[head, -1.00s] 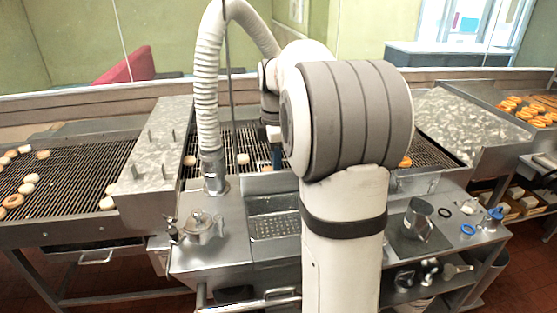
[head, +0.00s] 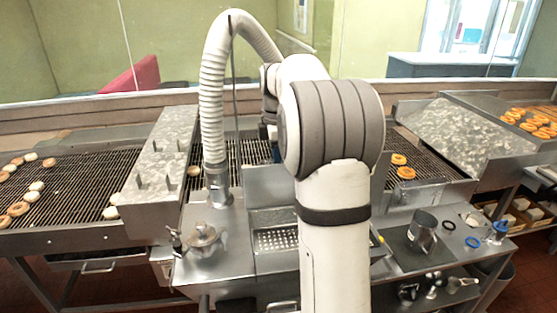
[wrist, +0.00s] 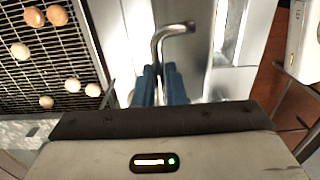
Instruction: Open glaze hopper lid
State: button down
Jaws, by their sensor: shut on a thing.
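In the wrist view, my gripper (wrist: 158,88) has its blue fingers close together at the lower end of a bent metal handle (wrist: 160,48). They are shut on this handle, whose free end bends to the right above a shiny metal surface. Which part the handle belongs to cannot be told. In the head view, my arm hides my gripper and the handle. A round metal lid (head: 203,235) lies on the steel counter (head: 225,262) at the left, below a ribbed white hose. Whether it is the hopper lid is unclear.
A wire conveyor (head: 70,180) with several doughnuts runs behind the counter; it also shows at left in the wrist view (wrist: 45,60). A perforated tray (head: 276,239) lies mid-counter.

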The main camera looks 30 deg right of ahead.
jog(key=w+d+f, duration=0.1)
jog(key=w+d, duration=0.1)
jog(key=w, duration=0.5)
jog(key=shift+f, duration=0.4)
jog(key=c, duration=1.3)
grip_release()
jog(key=shift+r, duration=0.1)
jog(key=shift+r, duration=4.5)
